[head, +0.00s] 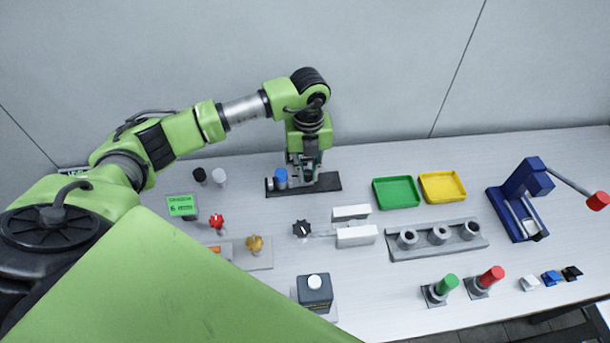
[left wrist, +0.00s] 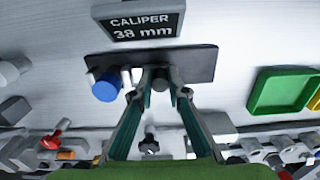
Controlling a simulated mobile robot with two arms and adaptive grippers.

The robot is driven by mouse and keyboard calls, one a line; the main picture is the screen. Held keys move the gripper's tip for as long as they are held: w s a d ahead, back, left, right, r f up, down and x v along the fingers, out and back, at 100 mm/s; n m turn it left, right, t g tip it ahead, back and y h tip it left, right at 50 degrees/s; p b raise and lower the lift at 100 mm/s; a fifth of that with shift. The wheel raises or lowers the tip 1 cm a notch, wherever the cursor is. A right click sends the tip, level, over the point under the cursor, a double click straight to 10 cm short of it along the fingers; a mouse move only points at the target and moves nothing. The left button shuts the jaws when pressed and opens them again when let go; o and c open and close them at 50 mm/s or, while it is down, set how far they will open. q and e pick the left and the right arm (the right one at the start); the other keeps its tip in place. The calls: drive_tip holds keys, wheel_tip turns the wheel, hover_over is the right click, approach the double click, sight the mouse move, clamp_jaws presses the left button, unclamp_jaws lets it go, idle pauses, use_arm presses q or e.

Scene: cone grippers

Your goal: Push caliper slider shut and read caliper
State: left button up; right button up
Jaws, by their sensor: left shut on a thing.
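The caliper is a dark base plate (head: 328,182) at the back of the table, and it also shows in the left wrist view (left wrist: 200,62). Its display (left wrist: 143,25) reads "CALIPER 38 mm". A blue-topped cylinder (head: 281,178) stands at the plate's left part; it also shows in the left wrist view (left wrist: 106,88). A pale upright piece (left wrist: 127,78) is just right of it; whether they touch I cannot tell. My left gripper (left wrist: 161,77) points down and is shut on the dark round slider knob (left wrist: 160,83), right of that piece. My right gripper is not in view.
A green tray (head: 397,193) and a yellow tray (head: 442,187) lie to the right. A green sign (head: 182,205), with small print, and black and white knobs (head: 199,175) are at left. A grey block with several holes (head: 437,238) and a blue press (head: 520,200) are farther right.

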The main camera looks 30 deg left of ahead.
use_arm(q)
drive_tip(key=shift+s+a+f, duration=0.1)
drive_tip(key=shift+s+a, duration=0.25)
drive_tip(key=shift+a, duration=0.05)
idle(0.5)
idle(0.7)
drive_tip(key=o, duration=1.2)
drive_tip(key=shift+w, duration=0.1)
drive_tip(key=shift+r+p, duration=0.5)
drive_tip(key=shift+r, duration=0.15)
drive_tip(key=shift+r+p, duration=2.6)
drive_tip(key=shift+r, duration=1.35)
